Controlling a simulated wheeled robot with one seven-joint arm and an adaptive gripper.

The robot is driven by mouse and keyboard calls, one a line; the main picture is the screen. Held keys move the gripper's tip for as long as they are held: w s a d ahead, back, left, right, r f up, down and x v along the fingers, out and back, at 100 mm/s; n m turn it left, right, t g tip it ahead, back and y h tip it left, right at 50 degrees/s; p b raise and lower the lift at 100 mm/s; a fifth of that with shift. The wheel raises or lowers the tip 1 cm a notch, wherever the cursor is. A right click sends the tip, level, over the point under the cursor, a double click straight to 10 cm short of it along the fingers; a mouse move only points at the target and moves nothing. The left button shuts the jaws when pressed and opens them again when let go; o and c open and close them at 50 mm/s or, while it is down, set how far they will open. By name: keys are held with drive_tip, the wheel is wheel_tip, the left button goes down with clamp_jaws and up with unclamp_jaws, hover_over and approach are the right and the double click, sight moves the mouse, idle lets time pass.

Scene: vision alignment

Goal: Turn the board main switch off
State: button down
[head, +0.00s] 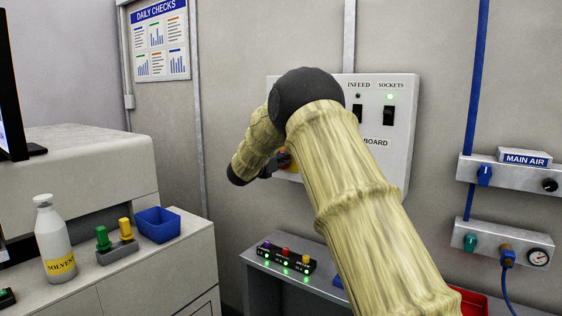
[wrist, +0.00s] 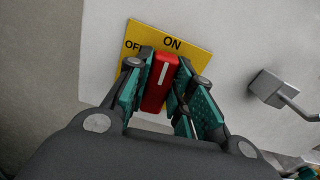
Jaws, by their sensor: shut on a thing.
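The board (head: 400,158) is a white panel on the wall in the head view, partly hidden behind my arm. In the wrist view, its main switch is a red handle (wrist: 161,80) with a white line, on a yellow plate (wrist: 195,42) marked ON and OFF. The white line points up toward ON. My gripper (wrist: 161,95) has its teal fingers closed on both sides of the red handle. In the head view my gripper is mostly hidden behind my wrist, at the board's lower left, with a bit of the yellow plate (head: 291,165) showing.
INFEED (head: 357,113) and SOCKETS (head: 389,115) rocker switches sit on the board, with a green light above SOCKETS. A grey bracket or handle (wrist: 270,88) shows at right in the wrist view. Below the board is a grey cabinet with a small button box (head: 286,258).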

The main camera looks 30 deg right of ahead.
drive_tip(key=shift+w+a+f+n+p, duration=0.1)
drive_tip(key=shift+w+f+n+p, duration=0.05)
drive_tip(key=shift+n, duration=2.7)
drive_tip(key=shift+w+d+f+n+p, duration=0.1)
drive_tip(key=shift+f+n+p, duration=0.05)
drive_tip(key=shift+n, duration=2.65)
drive_tip(key=shift+w+a+f+n+p, duration=0.1)
drive_tip(key=shift+w+f+n+p, duration=0.05)
drive_tip(key=shift+n, duration=2.7)
drive_tip(key=c, duration=1.2)
unclamp_jaws()
drive_tip(key=shift+f, duration=0.1)
drive_tip(key=shift+c, duration=0.2)
drive_tip(key=shift+a, duration=0.15)
drive_tip(key=v, duration=1.1)
drive_tip(key=shift+a, duration=0.35)
